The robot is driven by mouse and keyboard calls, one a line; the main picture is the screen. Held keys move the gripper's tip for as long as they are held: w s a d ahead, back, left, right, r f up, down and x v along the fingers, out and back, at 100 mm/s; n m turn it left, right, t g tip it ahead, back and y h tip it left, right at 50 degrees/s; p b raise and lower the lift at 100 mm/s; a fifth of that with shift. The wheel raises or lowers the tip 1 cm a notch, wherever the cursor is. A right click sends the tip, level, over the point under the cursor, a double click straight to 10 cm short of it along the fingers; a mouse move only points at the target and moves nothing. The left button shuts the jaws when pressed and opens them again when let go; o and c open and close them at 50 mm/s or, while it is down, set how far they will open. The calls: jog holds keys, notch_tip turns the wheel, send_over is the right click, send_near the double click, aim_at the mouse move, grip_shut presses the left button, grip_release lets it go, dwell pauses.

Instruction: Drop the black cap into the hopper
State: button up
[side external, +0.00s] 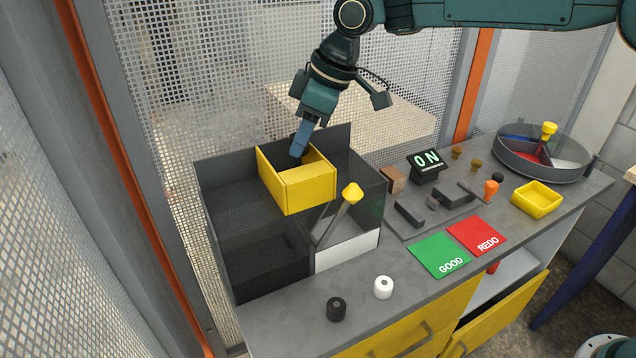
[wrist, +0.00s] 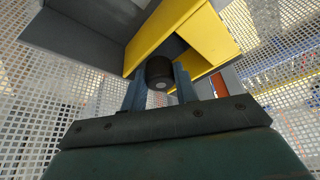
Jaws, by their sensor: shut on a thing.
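My gripper (side external: 299,150) points down at the open top of the yellow hopper (side external: 308,189) in the side view, its fingertips at or just inside the opening. In the wrist view my gripper (wrist: 160,82) is shut on the black cap (wrist: 159,70), a short dark cylinder with a pale centre on its end. The yellow hopper (wrist: 165,35) shows just beyond the cap. In the side view the held cap is mostly hidden by the fingers and the hopper.
Grey bins (side external: 260,268) surround the hopper. A yellow-tipped lever (side external: 352,194) stands at its right. Another black cylinder (side external: 336,309) and a white one (side external: 383,287) sit on the counter front. Green (side external: 440,255) and red (side external: 478,236) pads lie right. Mesh fencing stands behind.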

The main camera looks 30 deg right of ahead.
jog(key=o, duration=0.9)
jog(key=shift+o, duration=0.6)
jog(key=shift+d, duration=0.1)
jog(key=v, duration=1.3)
jog(key=shift+r, duration=0.4)
jog(key=shift+s, duration=0.1)
